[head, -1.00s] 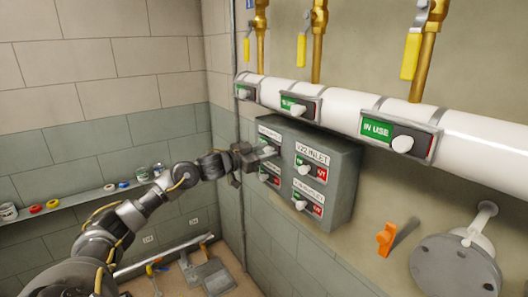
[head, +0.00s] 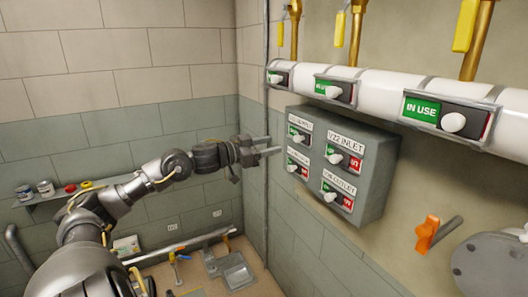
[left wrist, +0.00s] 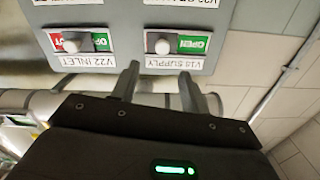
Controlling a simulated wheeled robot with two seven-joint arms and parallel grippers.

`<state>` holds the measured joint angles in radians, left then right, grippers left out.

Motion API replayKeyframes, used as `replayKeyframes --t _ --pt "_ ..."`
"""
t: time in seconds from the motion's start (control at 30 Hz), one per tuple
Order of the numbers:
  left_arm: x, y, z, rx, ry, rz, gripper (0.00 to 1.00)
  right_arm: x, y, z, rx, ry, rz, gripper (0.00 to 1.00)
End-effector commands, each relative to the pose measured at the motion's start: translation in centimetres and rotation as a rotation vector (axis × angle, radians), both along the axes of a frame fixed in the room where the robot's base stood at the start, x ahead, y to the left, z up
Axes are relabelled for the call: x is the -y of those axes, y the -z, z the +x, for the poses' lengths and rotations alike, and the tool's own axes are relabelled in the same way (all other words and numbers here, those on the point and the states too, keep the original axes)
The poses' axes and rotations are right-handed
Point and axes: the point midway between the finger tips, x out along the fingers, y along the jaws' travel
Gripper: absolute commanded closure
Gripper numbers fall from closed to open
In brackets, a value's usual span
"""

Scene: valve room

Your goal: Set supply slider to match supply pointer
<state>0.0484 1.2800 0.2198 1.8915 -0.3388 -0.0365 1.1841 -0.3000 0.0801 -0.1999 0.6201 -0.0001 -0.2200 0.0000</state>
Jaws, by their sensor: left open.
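The supply slider (head: 297,137) is at the top left of a grey wall box. Its V18 SUPPLY label reads upside down in the left wrist view. There its pale knob (left wrist: 162,46) sits at the left end of the slot, with the green OPEN field uncovered on the right. My left gripper (head: 273,146) is open and empty, its fingers pointing at the box just left of the slider. I cannot tell which mark is the supply pointer. My right gripper is not in view.
The grey box (head: 372,185) also carries the V22 INLET slider (head: 340,158) and two lower sliders. Above it runs a white pipe (head: 385,92) with IN USE slide signs. An orange handle (head: 427,234) juts out at right. A shelf with cans (head: 46,188) lines the left wall.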

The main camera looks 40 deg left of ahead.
Motion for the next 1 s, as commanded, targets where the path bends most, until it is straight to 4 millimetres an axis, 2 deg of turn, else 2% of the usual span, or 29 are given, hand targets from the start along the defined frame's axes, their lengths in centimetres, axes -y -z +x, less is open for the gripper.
replayKeyframes --t 0.3,1.0 --pt "-0.24 -0.01 -1.17 -0.001 0.002 0.002 0.55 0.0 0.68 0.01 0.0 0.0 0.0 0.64" --pt "-0.27 -0.1 -1.19 0.01 0.001 0.035 0.55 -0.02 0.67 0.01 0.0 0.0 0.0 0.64"
